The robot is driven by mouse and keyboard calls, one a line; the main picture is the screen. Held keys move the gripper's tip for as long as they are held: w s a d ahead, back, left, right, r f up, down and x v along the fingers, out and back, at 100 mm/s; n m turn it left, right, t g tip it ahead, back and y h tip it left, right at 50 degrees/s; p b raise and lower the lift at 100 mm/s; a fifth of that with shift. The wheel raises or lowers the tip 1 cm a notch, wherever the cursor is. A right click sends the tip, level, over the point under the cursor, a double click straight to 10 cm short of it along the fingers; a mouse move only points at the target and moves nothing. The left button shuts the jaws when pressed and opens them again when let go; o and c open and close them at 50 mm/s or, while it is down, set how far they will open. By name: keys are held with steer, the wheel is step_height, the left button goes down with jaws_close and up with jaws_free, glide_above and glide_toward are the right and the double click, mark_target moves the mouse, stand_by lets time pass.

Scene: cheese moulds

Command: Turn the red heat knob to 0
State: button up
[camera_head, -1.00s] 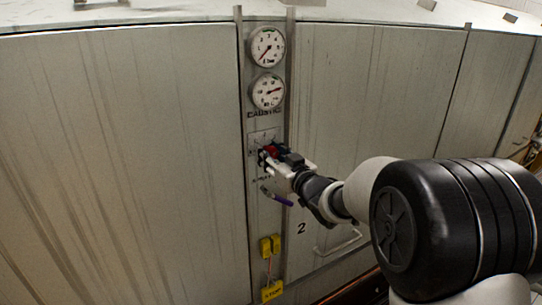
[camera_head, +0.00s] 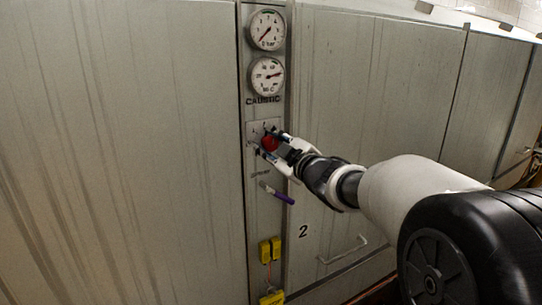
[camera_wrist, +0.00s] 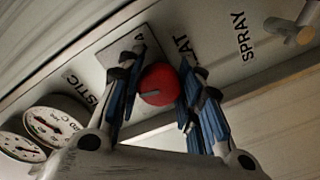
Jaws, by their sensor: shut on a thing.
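The red heat knob (camera_head: 269,143) sits on a small plate on the narrow control panel, below the CAUSTIC label. In the wrist view the red knob (camera_wrist: 158,85) is round, with a grey pointer line on its face. My gripper (camera_head: 275,146) reaches it from the right, and its two blue-padded fingers (camera_wrist: 155,88) stand on either side of the knob, shut on it. A 4 shows on the plate beside one finger. The rest of the scale, including the 0, is hidden or too small to read.
Two round gauges (camera_head: 267,53) sit above the knob. A purple-tipped lever (camera_head: 277,193) sticks out below it, near the SPRAY label (camera_wrist: 243,38). Yellow tags (camera_head: 270,250) hang lower down. A door handle (camera_head: 343,250) is at the right.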

steer(key=n+b, duration=0.3)
steer(key=n, duration=0.1)
steer(key=shift+f+n, duration=0.1)
steer(key=shift+n, duration=0.2)
steer(key=n+b, duration=0.4)
steer(key=n, duration=0.1)
steer(key=n+b, duration=0.3)
steer(key=n, duration=0.3)
steer(key=shift+r, duration=0.2)
steer(key=n+b, duration=0.2)
steer(key=n, duration=0.2)
steer(key=shift+r+n, duration=0.1)
steer(key=shift+n, duration=0.2)
steer(key=o, duration=1.1)
steer(key=shift+s, duration=0.1)
